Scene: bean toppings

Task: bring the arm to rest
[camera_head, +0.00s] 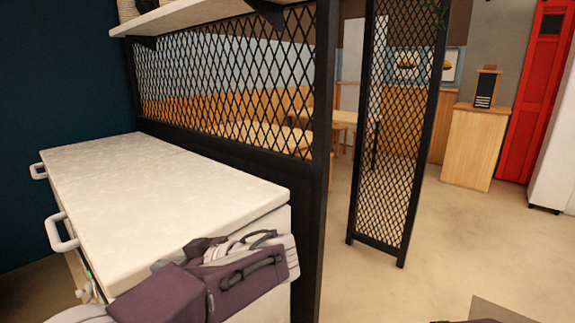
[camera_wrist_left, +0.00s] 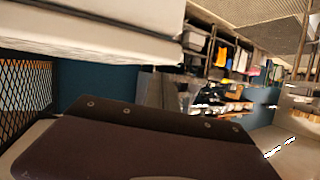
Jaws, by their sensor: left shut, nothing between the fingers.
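My left arm (camera_head: 240,275), purple and light grey with black cable loops, is folded in front of the white chest, low in the head view. My left gripper (camera_head: 203,247) is at the dark end of this folded arm, beside the chest's front edge. It is shut and empty, and its fingertips are hard to make out. In the left wrist view a dark bolted panel of my own arm (camera_wrist_left: 140,145) fills the lower part. My right gripper is not in view.
The white-topped chest (camera_head: 150,190) with side handles (camera_head: 62,232) stands close at the left. A black mesh partition (camera_head: 230,80) rises behind it, and a mesh panel (camera_head: 390,130) stands farther right. Floor (camera_head: 460,240) is open at right. Blurred shelves (camera_wrist_left: 225,55) show in the wrist view.

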